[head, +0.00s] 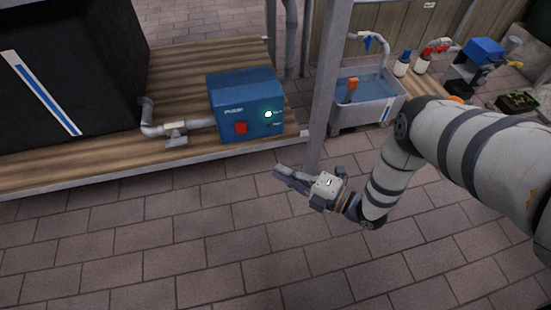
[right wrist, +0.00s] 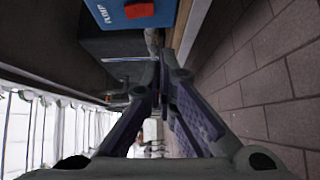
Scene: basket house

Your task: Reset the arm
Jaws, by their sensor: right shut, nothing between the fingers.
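My right arm (head: 400,165) comes in from the right in the head view and bends down over the paved floor. Its gripper (head: 284,176) points left, apart from the wooden platform's front edge, and holds nothing. In the right wrist view the two fingers (right wrist: 160,88) converge at their tips, shut and empty. My left gripper is in neither view.
A blue pump box (head: 245,108) with a red button and a lit green light stands on the wooden platform (head: 190,72), beside a black tank (head: 70,75). A grey post (head: 325,90) rises close behind the gripper. A water basin (head: 375,115) stands right. Paving (head: 150,240) in front is clear.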

